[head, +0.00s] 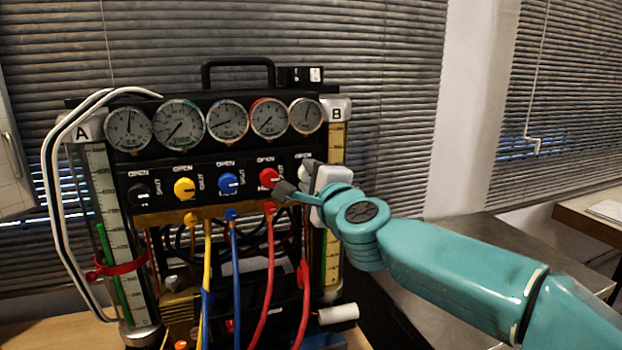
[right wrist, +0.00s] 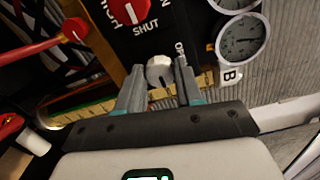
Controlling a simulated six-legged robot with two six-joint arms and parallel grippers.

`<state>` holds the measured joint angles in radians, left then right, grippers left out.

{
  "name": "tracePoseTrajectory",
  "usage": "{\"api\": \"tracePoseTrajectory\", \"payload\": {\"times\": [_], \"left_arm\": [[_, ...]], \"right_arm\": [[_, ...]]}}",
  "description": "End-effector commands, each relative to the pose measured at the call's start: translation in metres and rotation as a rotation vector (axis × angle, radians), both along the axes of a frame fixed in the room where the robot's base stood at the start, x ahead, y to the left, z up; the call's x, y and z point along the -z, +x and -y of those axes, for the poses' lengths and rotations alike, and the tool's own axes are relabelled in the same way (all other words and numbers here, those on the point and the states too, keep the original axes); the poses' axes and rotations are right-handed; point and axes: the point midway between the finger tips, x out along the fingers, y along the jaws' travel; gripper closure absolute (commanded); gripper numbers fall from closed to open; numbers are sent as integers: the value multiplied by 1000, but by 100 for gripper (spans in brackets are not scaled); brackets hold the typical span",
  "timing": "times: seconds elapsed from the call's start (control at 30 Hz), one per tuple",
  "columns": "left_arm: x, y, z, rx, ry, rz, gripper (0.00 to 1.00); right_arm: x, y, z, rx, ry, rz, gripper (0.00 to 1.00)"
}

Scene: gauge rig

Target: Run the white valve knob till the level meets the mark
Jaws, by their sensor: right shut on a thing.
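The white valve knob (right wrist: 160,71) sits at the right end of the black panel's knob row. In the right wrist view it is between the two fingers of my right gripper (right wrist: 158,88), which is shut on it. In the head view my right gripper (head: 297,180) reaches the panel's right end and hides the knob. Gauge tube B (head: 331,262) stands at the right with a yellowish scale and a green strip low down. Gauge tube A (head: 97,180) stands at the left with a green strip and a red band (head: 117,268). The exact level against a mark is unclear. My left gripper is out of view.
Beside the white knob are red (head: 269,178), blue (head: 228,183), yellow (head: 184,188) and black (head: 139,192) knobs. Several dials sit above them. Coloured hoses hang below the panel. A white cylinder (head: 338,313) sticks out low at the right. A grey surface (head: 440,270) lies under my arm.

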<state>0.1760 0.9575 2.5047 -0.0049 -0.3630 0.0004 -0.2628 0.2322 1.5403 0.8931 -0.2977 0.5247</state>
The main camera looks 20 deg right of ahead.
Motion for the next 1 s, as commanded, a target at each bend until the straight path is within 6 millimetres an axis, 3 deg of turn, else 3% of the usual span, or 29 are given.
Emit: {"api": "tracePoseTrajectory", "payload": {"times": [0.23,0.27,0.3,0.33,0.7,0.87,1.0], "left_arm": [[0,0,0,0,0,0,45],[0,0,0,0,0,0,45],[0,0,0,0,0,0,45],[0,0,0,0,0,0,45],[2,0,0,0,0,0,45],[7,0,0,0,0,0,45],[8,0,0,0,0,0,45]], "right_arm": [[0,0,0,1,2,-1,95],[0,0,0,1,2,-1,55],[0,0,0,1,2,-1,42],[0,0,0,1,2,-1,39],[1,-7,0,-1,0,0,39],[0,-38,2,-1,1,2,39],[-1,-77,3,-1,1,3,39]]}}
